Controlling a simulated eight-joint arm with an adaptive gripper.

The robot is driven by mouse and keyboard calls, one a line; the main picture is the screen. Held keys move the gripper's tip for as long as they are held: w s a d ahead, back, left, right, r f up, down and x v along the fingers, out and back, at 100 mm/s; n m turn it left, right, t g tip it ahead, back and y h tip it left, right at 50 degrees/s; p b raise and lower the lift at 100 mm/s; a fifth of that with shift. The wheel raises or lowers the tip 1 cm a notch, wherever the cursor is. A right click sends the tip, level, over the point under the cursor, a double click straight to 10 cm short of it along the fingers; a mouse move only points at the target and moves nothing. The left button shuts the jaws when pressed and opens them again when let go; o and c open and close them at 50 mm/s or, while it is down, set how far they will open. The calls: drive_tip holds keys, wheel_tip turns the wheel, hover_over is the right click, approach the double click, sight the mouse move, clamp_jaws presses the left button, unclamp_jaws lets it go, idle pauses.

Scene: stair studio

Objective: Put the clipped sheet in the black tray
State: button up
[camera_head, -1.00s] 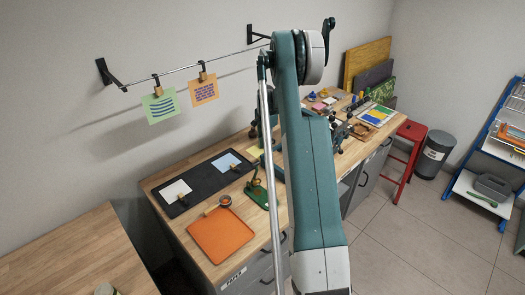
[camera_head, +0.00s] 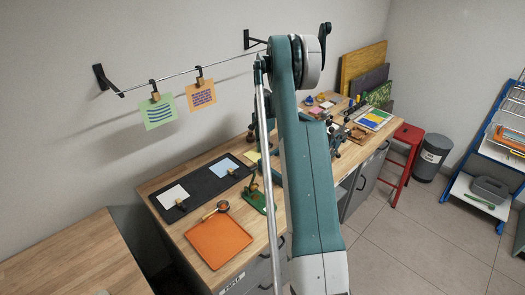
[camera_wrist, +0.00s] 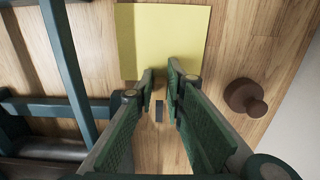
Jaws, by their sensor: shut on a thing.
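The black tray (camera_head: 202,185) lies on the bench and bears a white sheet (camera_head: 173,195) with a clip and a light blue sheet (camera_head: 223,167) with a clip. A yellow sheet (camera_wrist: 135,40) lies ahead of my fingers in the wrist view; in the head view, a yellow sheet (camera_head: 251,156) shows right of the tray, partly hidden by my arm. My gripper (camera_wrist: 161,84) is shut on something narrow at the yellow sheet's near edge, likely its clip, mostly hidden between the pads. The head view hides the fingertips behind my arm.
An orange board (camera_head: 217,241) lies in front of the tray. A green tool (camera_head: 257,197) stands right of it. A brown knob (camera_wrist: 245,97) stands right of my fingers. Two clipped sheets hang from a rail (camera_head: 190,75) above.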

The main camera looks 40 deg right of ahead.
wheel_tip(320, 180, up, 10)
drive_tip(key=shift+f, duration=0.2)
idle(0.3)
idle(0.6)
drive_tip(key=s+a+r+n+b, duration=0.1)
drive_tip(key=s+a+r+n, duration=0.1)
drive_tip(key=s+r, duration=0.4)
drive_tip(key=s+a+r+n+b, duration=0.1)
drive_tip(key=s+r+n, duration=0.3)
drive_tip(key=r, duration=1)
drive_tip(key=s+a+r+n+b, duration=0.1)
drive_tip(key=s+r+n, duration=0.3)
drive_tip(key=s+r, duration=0.4)
wheel_tip(320, 180, up, 2)
drive_tip(key=shift+s+a+r+b, duration=0.1)
drive_tip(key=shift+s+a+b, duration=0.25)
drive_tip(key=shift+a, duration=0.5)
drive_tip(key=shift+w, duration=0.15)
